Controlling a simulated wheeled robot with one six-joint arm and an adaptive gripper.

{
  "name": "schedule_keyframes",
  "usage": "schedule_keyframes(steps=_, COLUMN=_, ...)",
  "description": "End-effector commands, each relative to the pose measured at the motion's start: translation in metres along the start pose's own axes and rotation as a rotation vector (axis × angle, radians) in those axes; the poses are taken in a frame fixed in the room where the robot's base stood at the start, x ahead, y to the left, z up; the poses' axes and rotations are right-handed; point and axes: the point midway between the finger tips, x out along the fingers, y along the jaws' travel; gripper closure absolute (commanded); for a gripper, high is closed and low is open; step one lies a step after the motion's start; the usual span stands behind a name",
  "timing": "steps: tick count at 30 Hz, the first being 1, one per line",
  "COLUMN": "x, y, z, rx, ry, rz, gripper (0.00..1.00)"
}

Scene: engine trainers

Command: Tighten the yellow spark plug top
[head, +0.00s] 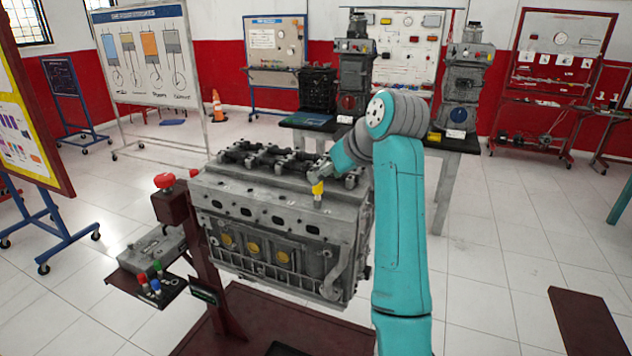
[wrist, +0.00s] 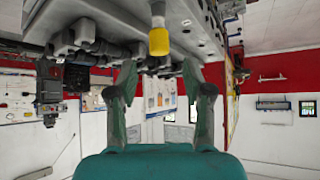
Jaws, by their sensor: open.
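The yellow spark plug top (head: 318,188) stands upright on the right end of the grey engine block (head: 260,200) in the head view. In the wrist view, which is upside down, the yellow top (wrist: 159,41) is at the upper middle, with a pale shaft joining it to the block. My gripper (wrist: 160,75) is open and empty, its two green fingers spread wide. The yellow top lines up with the gap between the fingertips but lies apart from both. In the head view my gripper (head: 322,172) is close to the top, partly hidden behind my wrist.
The engine hangs on a dark red stand (head: 192,235) with a red knob. A side tray (head: 150,285) holds small coloured parts. Dark valve gear (head: 285,160) runs along the engine's top near my gripper. A bench with more engines (head: 355,75) stands behind. The tiled floor to the right is mostly clear.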

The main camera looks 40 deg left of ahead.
Motion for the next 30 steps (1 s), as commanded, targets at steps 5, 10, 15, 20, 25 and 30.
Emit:
schedule_keyframes(steps=5, x=0.032, y=-0.001, z=0.001, rx=0.000, ry=-0.002, rz=-0.001, gripper=0.49)
schedule_keyframes(steps=10, x=0.050, y=0.000, z=0.000, rx=0.000, ry=-0.001, rz=-0.001, gripper=0.49)
schedule_keyframes(steps=15, x=0.059, y=0.000, z=0.000, rx=0.000, ry=0.000, rz=0.000, gripper=0.49)
schedule_keyframes(steps=20, x=0.060, y=0.000, z=0.000, rx=0.000, ry=0.000, rz=0.001, gripper=0.49)
schedule_keyframes(steps=25, x=0.059, y=0.000, z=0.000, rx=0.000, ry=0.000, rz=0.000, gripper=0.64)
schedule_keyframes(steps=30, x=0.059, y=0.000, z=0.000, rx=0.000, ry=0.000, rz=0.001, gripper=1.00)
